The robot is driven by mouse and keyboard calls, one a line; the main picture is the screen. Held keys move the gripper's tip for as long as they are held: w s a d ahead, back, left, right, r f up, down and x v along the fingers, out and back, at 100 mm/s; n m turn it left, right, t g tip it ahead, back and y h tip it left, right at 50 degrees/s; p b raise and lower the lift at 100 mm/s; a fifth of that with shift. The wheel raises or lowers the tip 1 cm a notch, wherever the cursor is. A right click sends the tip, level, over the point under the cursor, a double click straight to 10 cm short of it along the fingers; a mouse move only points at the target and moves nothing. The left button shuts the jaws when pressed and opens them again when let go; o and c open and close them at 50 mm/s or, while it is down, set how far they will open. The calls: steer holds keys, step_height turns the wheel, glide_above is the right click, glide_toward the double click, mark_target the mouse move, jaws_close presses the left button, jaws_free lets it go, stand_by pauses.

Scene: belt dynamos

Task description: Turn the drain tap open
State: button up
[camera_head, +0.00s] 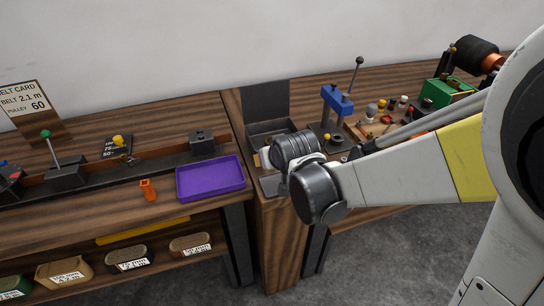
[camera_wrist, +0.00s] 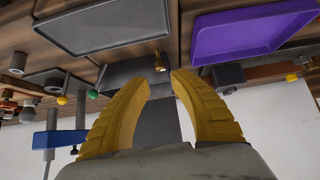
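A small brass fitting (camera_wrist: 159,62), which looks like the drain tap, shows in the wrist view at the edge of a dark box-like basin (camera_wrist: 122,72). My gripper (camera_wrist: 161,78) has two yellow fingers spread apart with nothing between them. The brass fitting lies just beyond the gap between the fingertips, and I see no contact. In the head view the dark basin (camera_head: 268,127) stands at the bench's left end, partly behind my wrist. There the tap is hidden, and so is most of my gripper.
A purple tray (camera_head: 210,180) lies left of my wrist, with an orange piece (camera_head: 148,190) beside it. A blue press (camera_head: 336,102) with a tall lever stands right of the basin. A lever with a green knob (camera_head: 45,134) is at far left. A flat dark tray (camera_wrist: 100,45) shows in the wrist view.

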steer(key=shift+v, duration=2.55)
steer(key=s+d+r+m+g+h, duration=0.1)
steer(key=s+d+r+m+h, duration=0.1)
steer(key=s+d, duration=1.4)
steer(key=s+r+m, duration=0.1)
steer(key=s+r, duration=0.1)
steer(key=shift+s+g, duration=0.3)
